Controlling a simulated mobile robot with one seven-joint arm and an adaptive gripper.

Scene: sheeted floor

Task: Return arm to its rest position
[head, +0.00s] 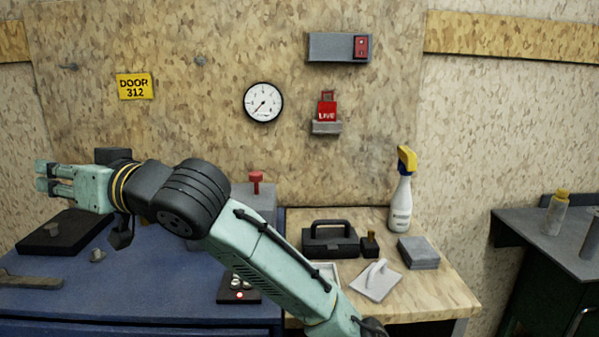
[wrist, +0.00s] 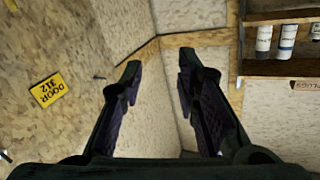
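My gripper (head: 50,179) is at the left of the head view, held up above the blue bench and pointing left. In the wrist view my gripper (wrist: 158,85) shows its two dark fingers spread wide apart with nothing between them. Beyond the fingers is only a bare wall corner with wooden trim. My arm reaches across the head view from the bottom middle up to the left, bent at its dark joint. It hides part of the blue bench and a grey box behind it.
The blue bench (head: 150,290) holds a dark plate (head: 45,238) under the gripper and a small panel with a lit red button (head: 239,295). A wooden table holds a black toolbox (head: 330,240) and a spray bottle (head: 401,200). A shelf with bottles (wrist: 264,40) is at the right in the wrist view.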

